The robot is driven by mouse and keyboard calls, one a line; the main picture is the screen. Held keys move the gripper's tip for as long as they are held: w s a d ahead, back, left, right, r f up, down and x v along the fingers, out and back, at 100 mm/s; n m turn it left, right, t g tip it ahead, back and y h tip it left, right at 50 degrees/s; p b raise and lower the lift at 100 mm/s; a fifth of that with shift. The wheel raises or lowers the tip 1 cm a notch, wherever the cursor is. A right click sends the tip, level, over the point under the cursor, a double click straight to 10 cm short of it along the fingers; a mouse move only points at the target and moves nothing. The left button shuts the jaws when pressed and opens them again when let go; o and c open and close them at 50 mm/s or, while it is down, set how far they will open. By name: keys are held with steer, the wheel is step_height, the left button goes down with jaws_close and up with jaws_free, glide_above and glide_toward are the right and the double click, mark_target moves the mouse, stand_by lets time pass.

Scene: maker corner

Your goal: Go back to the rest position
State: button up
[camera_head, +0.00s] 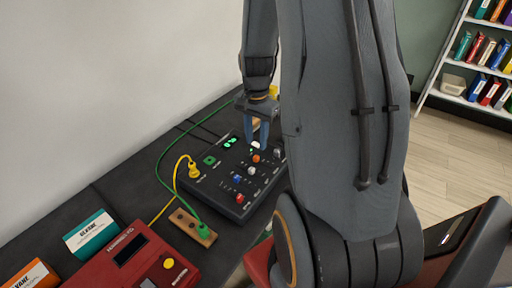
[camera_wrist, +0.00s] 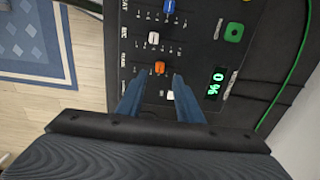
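My gripper (camera_head: 257,138) hangs fingers-down over a black control panel (camera_head: 222,187) on the dark bench. Its two blue fingers are apart with nothing held between them, as the wrist view also shows (camera_wrist: 158,88). In the wrist view an orange knob (camera_wrist: 159,68) lies just past the fingertips, and a white piece (camera_wrist: 171,95) shows beside the right finger. A white knob (camera_wrist: 153,38), a blue knob (camera_wrist: 168,7) and a green display (camera_wrist: 216,84) reading 0 % are on the panel. Whether the fingers touch the panel is unclear.
A yellow plug (camera_head: 193,171) is in the panel; a green plug (camera_head: 203,230) is on a wooden block (camera_head: 186,224). A red device (camera_head: 136,262), a teal box (camera_head: 91,234) and an orange box (camera_head: 32,275) stand front left. A wall borders the bench; bookshelves (camera_head: 474,72) stand far right.

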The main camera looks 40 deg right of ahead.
steer(key=shift+r, duration=0.65)
steer(key=s+a+r+n, duration=0.2)
steer(key=s+a+n, duration=0.2)
steer(key=a+n, duration=0.3)
steer(key=s+a+r+n+t, duration=0.1)
steer(key=s+a+r+n, duration=0.2)
steer(key=a, duration=0.9)
steer(key=s+n, duration=0.2)
steer(key=n, duration=0.2)
steer(key=shift+r, duration=0.35)
steer(key=shift+w+a, duration=0.1)
stand_by(1.1)
